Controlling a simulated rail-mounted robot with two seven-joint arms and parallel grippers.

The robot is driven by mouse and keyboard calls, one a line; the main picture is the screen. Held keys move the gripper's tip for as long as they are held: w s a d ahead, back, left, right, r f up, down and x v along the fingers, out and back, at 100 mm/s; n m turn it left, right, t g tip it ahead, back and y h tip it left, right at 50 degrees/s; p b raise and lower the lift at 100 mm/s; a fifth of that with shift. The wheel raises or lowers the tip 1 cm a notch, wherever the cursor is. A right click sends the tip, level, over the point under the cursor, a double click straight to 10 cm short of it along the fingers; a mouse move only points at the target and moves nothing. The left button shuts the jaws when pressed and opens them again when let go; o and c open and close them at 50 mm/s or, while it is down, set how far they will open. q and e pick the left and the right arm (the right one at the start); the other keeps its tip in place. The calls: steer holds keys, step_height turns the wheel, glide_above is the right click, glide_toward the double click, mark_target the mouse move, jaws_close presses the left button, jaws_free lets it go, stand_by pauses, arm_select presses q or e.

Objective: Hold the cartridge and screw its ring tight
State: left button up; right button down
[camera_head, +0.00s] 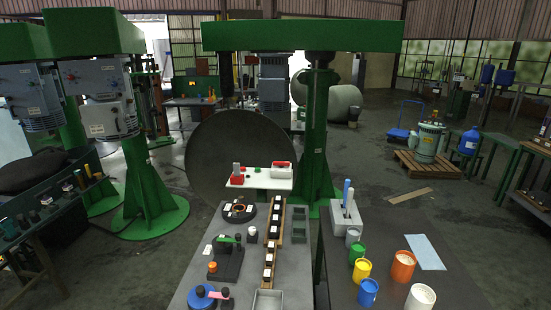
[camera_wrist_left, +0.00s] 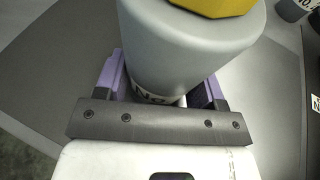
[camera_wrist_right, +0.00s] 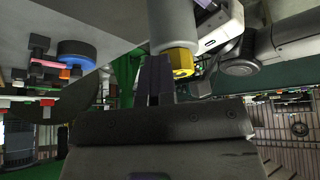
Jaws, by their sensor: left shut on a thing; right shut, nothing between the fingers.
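The cartridge (camera_wrist_left: 185,45) is a grey cylinder with a label partly hidden low on its side. Its yellow ring (camera_wrist_left: 215,6) is at the top edge of the left wrist view, cut off by the frame. My left gripper (camera_wrist_left: 162,88) is shut on the cartridge, with purple fingers on both sides of it. The right wrist view shows the cartridge (camera_wrist_right: 171,24) and the yellow ring (camera_wrist_right: 182,62) again. My right gripper (camera_wrist_right: 160,78) is shut and empty beside the ring; I cannot tell whether they touch. Neither gripper shows in the head view.
A grey workbench (camera_head: 196,262) holds a black stand (camera_head: 226,262), a blue round part (camera_head: 201,297) and a wooden rack (camera_head: 271,245). A darker table (camera_head: 335,275) at right carries several coloured cups, a grey holder (camera_head: 345,216) and a pale blue sheet (camera_head: 425,252).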

arm_select(q)
steer(key=shift+d+f, duration=0.1)
arm_select(e)
steer(key=shift+s+f, duration=0.4)
steer(key=shift+f, duration=0.05)
steer(key=shift+s+a, duration=0.5)
steer(key=shift+s, duration=0.25)
steer(key=shift+s+a, duration=0.15)
steer(key=shift+a, duration=0.1)
steer(key=shift+s+d, duration=0.1)
steer(key=shift+s, duration=0.1)
arm_select(q)
steer(key=shift+s, duration=0.1)
arm_select(e)
step_height(320, 180, up, 7)
steer(key=shift+f, duration=0.2)
stand_by(0.5)
